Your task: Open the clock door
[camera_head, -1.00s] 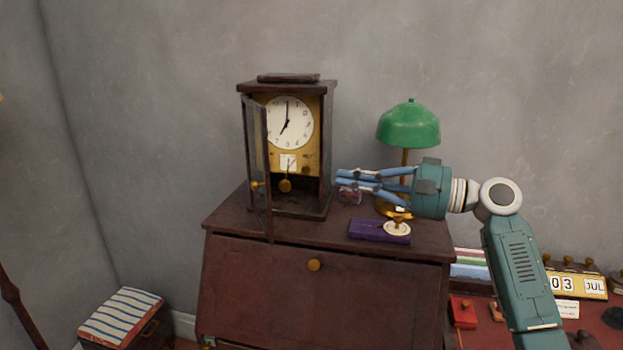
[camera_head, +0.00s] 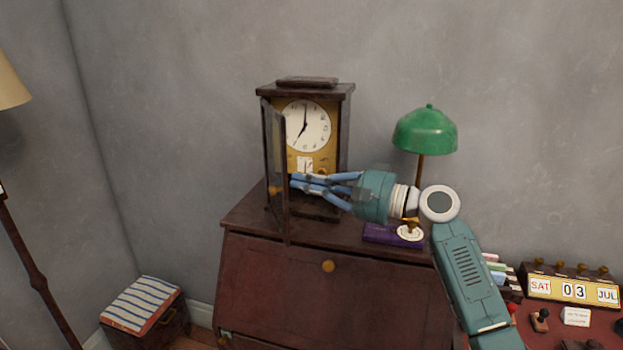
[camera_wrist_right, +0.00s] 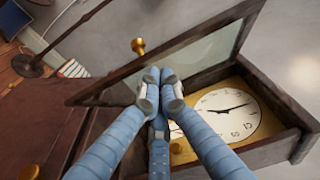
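The clock (camera_head: 349,110) is a dark wooden case with a white dial, standing on a brown cabinet. Its glazed clock door (camera_head: 267,135) is swung well out on the left side of the case, leaving the dial uncovered. In the right wrist view the door (camera_wrist_right: 195,62) stands out from the case, with a brass knob (camera_wrist_right: 138,46) on its far side. My right gripper (camera_head: 294,182) reaches across the clock's open front from the right. Its fingertips (camera_wrist_right: 160,88) are together and empty, close to the door's inner side; contact is unclear. My left gripper is not in view.
A green lamp (camera_head: 424,132) stands right of the clock, partly behind my right arm. A purple box (camera_head: 380,233) lies on the cabinet top (camera_head: 250,215) below the gripper. A desk calendar (camera_head: 572,290) is at the right. A striped-top box (camera_head: 145,303) sits on the floor at left.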

